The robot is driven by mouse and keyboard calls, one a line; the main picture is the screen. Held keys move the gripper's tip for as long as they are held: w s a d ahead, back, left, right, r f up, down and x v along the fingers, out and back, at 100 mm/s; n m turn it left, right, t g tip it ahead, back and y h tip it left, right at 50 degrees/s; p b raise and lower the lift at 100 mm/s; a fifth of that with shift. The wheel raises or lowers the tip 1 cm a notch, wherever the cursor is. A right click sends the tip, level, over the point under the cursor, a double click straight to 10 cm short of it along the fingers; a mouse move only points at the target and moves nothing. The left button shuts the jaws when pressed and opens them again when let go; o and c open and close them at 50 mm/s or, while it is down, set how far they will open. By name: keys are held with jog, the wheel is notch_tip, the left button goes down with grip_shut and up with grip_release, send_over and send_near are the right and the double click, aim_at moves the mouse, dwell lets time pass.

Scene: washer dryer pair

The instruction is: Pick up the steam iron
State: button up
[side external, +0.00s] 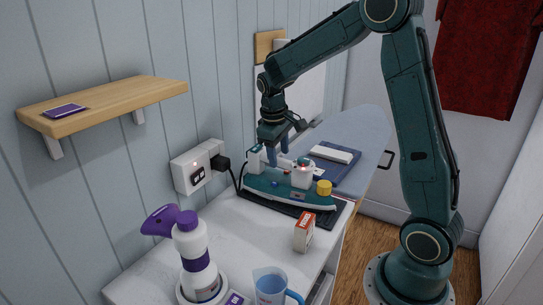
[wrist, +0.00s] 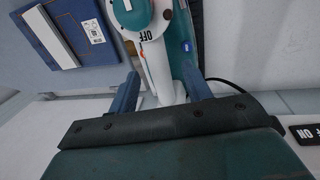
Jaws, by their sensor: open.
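The steam iron (side external: 290,194), teal and white with a yellow knob, sits on a dark mat (side external: 313,217) on the white countertop. My gripper (side external: 277,155) points down over the iron's handle from above. In the wrist view my gripper (wrist: 163,92) is open, with its two blue fingers apart. Part of the white and teal iron (wrist: 157,72), with an OFF mark, shows between and beyond the fingers. I cannot tell whether either finger touches it. My gripper hides part of the handle in the side view.
A wall socket (side external: 199,166) with a black plug is left of the iron. A purple-topped spray bottle (side external: 192,262), a blue jug (side external: 270,287) and a small box (side external: 304,232) stand nearer the front. An ironing board (side external: 362,123) with a folded blue cloth (side external: 345,173) lies behind.

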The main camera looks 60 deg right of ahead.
aim_at(279, 158)
jog(key=shift+d+f, duration=0.2)
jog(key=shift+f, duration=0.75)
jog(key=shift+d+f, duration=0.2)
jog(key=shift+f, duration=0.7)
jog(key=shift+c, duration=0.4)
jog(key=shift+w+r, duration=0.1)
grip_shut()
